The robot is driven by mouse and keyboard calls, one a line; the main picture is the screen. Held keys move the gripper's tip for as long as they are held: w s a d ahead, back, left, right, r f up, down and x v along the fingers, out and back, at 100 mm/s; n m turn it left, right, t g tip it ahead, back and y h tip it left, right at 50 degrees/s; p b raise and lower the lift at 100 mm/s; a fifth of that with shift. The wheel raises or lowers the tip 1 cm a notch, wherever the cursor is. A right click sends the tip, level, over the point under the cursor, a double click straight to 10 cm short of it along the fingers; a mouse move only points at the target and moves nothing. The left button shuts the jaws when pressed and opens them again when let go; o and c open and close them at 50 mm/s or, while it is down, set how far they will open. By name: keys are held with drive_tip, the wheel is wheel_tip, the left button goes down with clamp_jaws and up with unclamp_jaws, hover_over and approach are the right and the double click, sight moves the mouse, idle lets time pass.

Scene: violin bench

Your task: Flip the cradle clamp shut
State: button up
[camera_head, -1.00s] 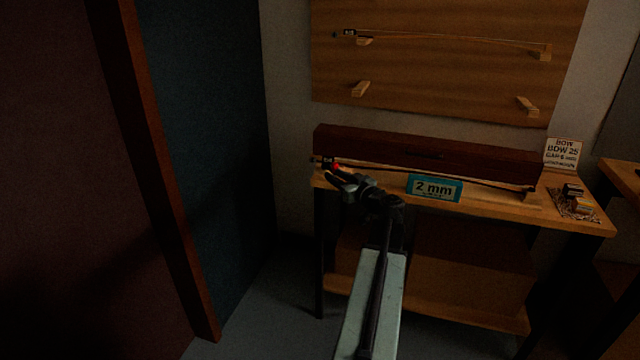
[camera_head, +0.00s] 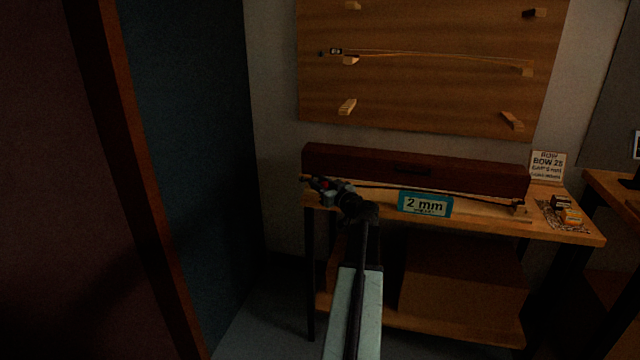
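A violin bow (camera_head: 450,190) lies along the bench top, its right end on a small wooden rest (camera_head: 521,210). Its left end is behind my gripper (camera_head: 318,182). A small red part (camera_head: 325,184) shows right at the gripper's fingers; it may belong to the cradle clamp, but its shape and whether the clamp is up or down cannot be made out. My gripper is at the bench's left end, dark and small in the view. I cannot tell whether its fingers are open or shut, or whether they touch the red part.
A long dark wooden case (camera_head: 430,165) stands behind the bow. A "2 mm" sign (camera_head: 425,205) is at the bench front, right of my arm. A card (camera_head: 547,165) and small boxes (camera_head: 567,210) are at the right end. A pegboard (camera_head: 430,95) holds another bow (camera_head: 430,56).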

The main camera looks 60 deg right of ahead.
clamp_jaws()
drive_tip(key=shift+s, duration=0.1)
idle(1.2)
